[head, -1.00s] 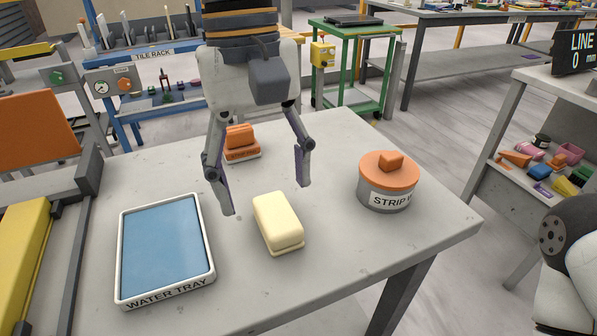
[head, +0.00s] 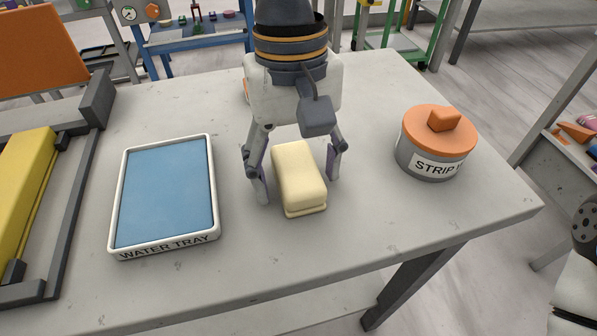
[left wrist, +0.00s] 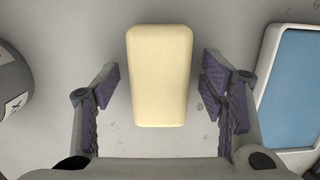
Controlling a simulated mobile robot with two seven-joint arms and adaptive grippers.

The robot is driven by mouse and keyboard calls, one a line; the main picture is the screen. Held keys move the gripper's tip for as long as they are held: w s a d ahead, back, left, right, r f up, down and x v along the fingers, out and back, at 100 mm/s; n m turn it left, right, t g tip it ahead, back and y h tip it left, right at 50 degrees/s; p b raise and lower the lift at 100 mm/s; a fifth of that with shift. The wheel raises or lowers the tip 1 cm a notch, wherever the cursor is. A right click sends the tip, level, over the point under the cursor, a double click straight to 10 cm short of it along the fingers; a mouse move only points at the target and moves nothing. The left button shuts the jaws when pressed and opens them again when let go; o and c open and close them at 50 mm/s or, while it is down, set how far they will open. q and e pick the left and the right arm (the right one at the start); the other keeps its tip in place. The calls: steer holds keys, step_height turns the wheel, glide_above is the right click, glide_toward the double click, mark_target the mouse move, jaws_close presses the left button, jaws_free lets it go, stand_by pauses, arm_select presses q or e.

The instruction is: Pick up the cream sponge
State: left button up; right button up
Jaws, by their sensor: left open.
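The cream sponge (head: 298,178) lies flat on the grey stone slab table. It is a rounded block with a slightly wider base layer. My left gripper (head: 297,188) is open and low over the table, one finger on each side of the sponge. In the left wrist view the sponge (left wrist: 160,75) sits between the open fingers of my left gripper (left wrist: 163,85), with a gap on both sides. The fingers look apart from it. My right gripper does not show in these views.
A blue water tray (head: 117,205) with a white rim stands left of the sponge. A round grey tin with an orange lid (head: 437,132) stands to the right. An orange item (head: 246,90) is mostly hidden behind my left gripper. The table's front edge (head: 400,252) is clear.

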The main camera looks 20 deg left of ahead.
arm_select(q)
steer(key=shift+r, duration=0.1)
steer(key=c, duration=1)
steer(key=shift+c, duration=0.2)
steer(key=shift+r, duration=0.1)
